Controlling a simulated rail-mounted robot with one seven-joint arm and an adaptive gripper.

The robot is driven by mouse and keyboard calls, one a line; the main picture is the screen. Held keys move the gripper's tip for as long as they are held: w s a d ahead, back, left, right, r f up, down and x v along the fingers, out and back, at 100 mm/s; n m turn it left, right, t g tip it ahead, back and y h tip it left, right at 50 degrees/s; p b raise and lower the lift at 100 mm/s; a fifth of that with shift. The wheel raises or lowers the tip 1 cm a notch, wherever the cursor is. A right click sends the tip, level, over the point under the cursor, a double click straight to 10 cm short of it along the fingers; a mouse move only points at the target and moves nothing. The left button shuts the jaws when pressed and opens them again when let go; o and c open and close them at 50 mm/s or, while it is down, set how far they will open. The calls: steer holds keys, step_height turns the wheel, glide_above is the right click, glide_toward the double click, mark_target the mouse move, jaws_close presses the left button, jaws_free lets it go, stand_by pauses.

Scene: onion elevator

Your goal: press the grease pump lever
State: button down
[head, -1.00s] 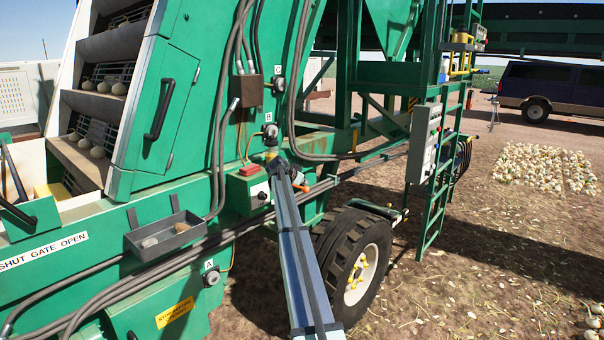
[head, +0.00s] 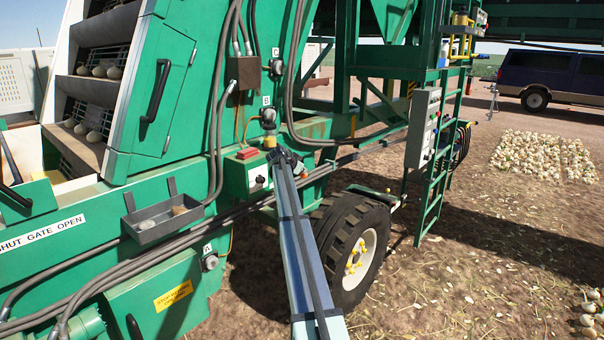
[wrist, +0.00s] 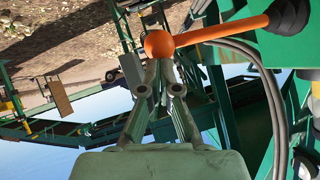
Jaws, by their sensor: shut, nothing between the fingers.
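The orange lever (wrist: 225,33) shows in the wrist view. Its round ball end (wrist: 159,43) is at the top middle, and its rod runs right to a dark round mount (wrist: 289,16) on a green panel. My gripper (wrist: 161,66) is shut with nothing between its fingers. Its fingertips are right at the ball in the picture; whether they touch it I cannot tell. In the head view my gripper (head: 287,158) is small and dark at the far end of my arm, beside the green machine (head: 185,110).
A green box with a red top (head: 247,173) is just left of my gripper. Hoses (head: 217,110) run along the machine. A wheel (head: 352,245) stands to the right of my arm. A grey tray (head: 160,218) hangs at the left. Open ground lies to the right.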

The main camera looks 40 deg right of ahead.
steer(key=f+b, duration=0.1)
steer(key=b, duration=0.1)
steer(key=f+m+t+b, duration=0.1)
steer(key=f+b, duration=0.1)
steer(key=shift+s+f+b, duration=0.2)
steer(key=shift+f+b, duration=0.05)
steer(key=shift+b, duration=0.15)
steer(key=f+b, duration=0.1)
steer(key=b, duration=0.1)
steer(key=f+b, duration=0.1)
steer(key=b, duration=0.1)
steer(key=f+m+t+b, duration=0.1)
steer(key=b, duration=0.1)
steer(key=shift+w+f, duration=0.35)
steer(key=shift+w, duration=0.05)
steer(key=shift+b, duration=0.3)
steer(key=shift+s, duration=0.1)
steer(key=b, duration=0.2)
glide_toward(303, 177)
steer(key=s, duration=0.1)
steer(key=s+a, duration=0.1)
steer(key=s, duration=0.1)
steer(key=shift+s, duration=0.25)
stand_by(0.5)
